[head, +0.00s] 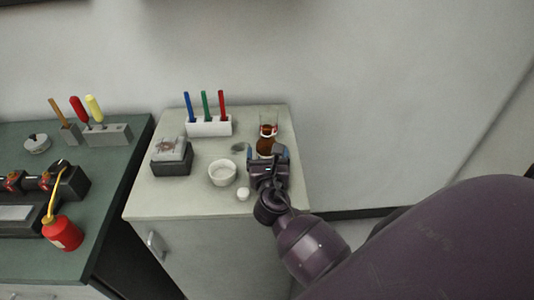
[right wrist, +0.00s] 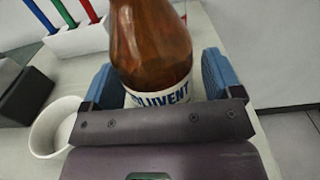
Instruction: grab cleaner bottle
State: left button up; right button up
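The cleaner bottle is a brown bottle (head: 267,143) with a white label, standing near the back right of the light cabinet top. In the right wrist view the bottle (right wrist: 150,45) fills the middle, and its label reads partly as "solvent". My right gripper (head: 267,153) is at the near side of the bottle. Its blue fingers stand apart, one on each side of the bottle, as the right wrist view (right wrist: 160,78) shows. A small gap seems to show on the right side; contact on the left is hard to tell. My left gripper is not in view.
A white cup (head: 222,174) and a small white round item (head: 243,194) are left of my right gripper. A white holder (head: 208,129) with blue, green and red sticks stands at the back. A dark box (head: 171,166) is at left. A red oil can (head: 62,234) stands on the green bench.

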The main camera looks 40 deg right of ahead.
jog(key=c, duration=0.9)
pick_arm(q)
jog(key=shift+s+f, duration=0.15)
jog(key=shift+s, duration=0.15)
pick_arm(e)
jog(key=shift+c, duration=0.6)
jog(key=shift+r, duration=0.25)
